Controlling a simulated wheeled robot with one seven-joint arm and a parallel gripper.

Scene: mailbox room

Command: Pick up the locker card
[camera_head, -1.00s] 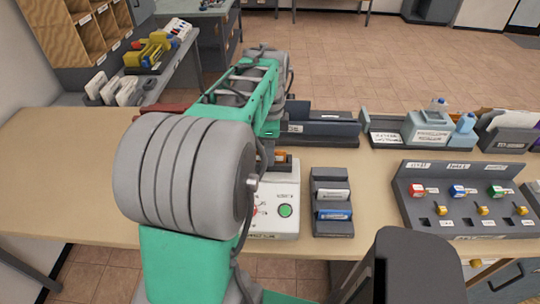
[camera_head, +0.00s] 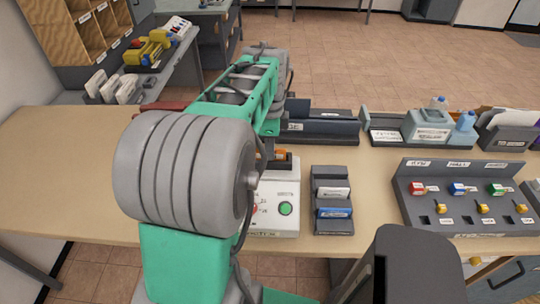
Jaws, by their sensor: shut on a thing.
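My arm reaches forward over the desk and bends down at its far end beside the white device (camera_head: 284,192). My gripper's fingers are hidden behind the arm, so I cannot see what is between them. A small orange piece (camera_head: 281,154) shows at the back of the device, close to the end of my arm; I cannot tell whether it is a card or part of the device. A dark card holder (camera_head: 333,172) stands to the right of the device. It holds a white card (camera_head: 334,193) and a blue card (camera_head: 334,212); its rear part looks empty. I cannot make out which is the locker card.
The device has a green button (camera_head: 285,208). A grey key panel (camera_head: 462,215) stands on the right of the desk (camera_head: 60,170). A dark tray (camera_head: 325,130) and a tray with bottles (camera_head: 425,130) line the back edge. The desk's left part is clear.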

